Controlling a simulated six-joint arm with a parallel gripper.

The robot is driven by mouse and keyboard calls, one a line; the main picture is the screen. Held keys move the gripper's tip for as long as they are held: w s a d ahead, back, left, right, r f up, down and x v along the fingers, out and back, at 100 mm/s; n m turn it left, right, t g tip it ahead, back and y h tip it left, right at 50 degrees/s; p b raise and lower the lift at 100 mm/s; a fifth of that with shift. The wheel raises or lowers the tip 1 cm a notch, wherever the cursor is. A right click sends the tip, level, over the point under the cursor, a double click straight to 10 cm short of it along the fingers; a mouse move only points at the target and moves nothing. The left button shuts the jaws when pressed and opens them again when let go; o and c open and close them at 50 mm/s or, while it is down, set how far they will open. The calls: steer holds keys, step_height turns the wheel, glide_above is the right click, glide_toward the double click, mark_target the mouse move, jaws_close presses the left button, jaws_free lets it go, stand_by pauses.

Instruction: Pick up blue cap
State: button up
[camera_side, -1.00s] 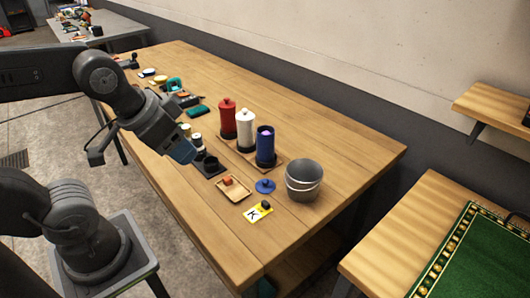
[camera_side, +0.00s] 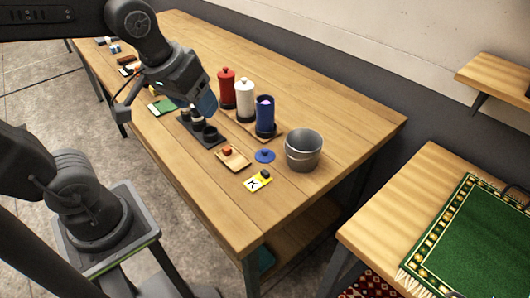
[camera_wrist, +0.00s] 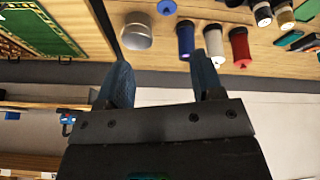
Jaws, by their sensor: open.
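The blue cap (camera_side: 264,156) lies flat on the wooden table, left of the metal bucket and in front of the blue canister (camera_side: 265,118). The canister stands without a lid. In the wrist view the blue cap (camera_wrist: 166,7) shows at the top edge, above the blue canister (camera_wrist: 186,40). My gripper (camera_side: 207,106) is in the air above the table, left of the canisters and up from the cap. In the wrist view my gripper's two blue fingers (camera_wrist: 165,85) are spread apart with nothing between them.
The metal bucket (camera_side: 303,150) stands right of the cap. Red (camera_side: 226,88) and white (camera_side: 244,100) lidded canisters stand behind it. A small tray (camera_side: 232,159), a yellow K card (camera_side: 257,183) and a dark holder (camera_side: 205,133) with small cups are near.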

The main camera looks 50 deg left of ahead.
steer(key=w+f+n+g, duration=0.35)
steer(key=w+n, duration=0.45)
steer(key=w, duration=0.3)
steer(key=n+g+y, duration=0.1)
steer(key=n, duration=0.6)
glide_toward(265, 151)
steer(key=f, duration=0.6)
steer(key=a+f, duration=0.1)
steer(key=f, duration=0.2)
steer(key=shift+w+f, duration=0.2)
steer(key=shift+f, duration=0.15)
steer(key=shift+c, duration=0.2)
steer(key=c, duration=1)
steer(key=shift+s, duration=0.1)
jaws_close()
steer(key=shift+f, duration=0.1)
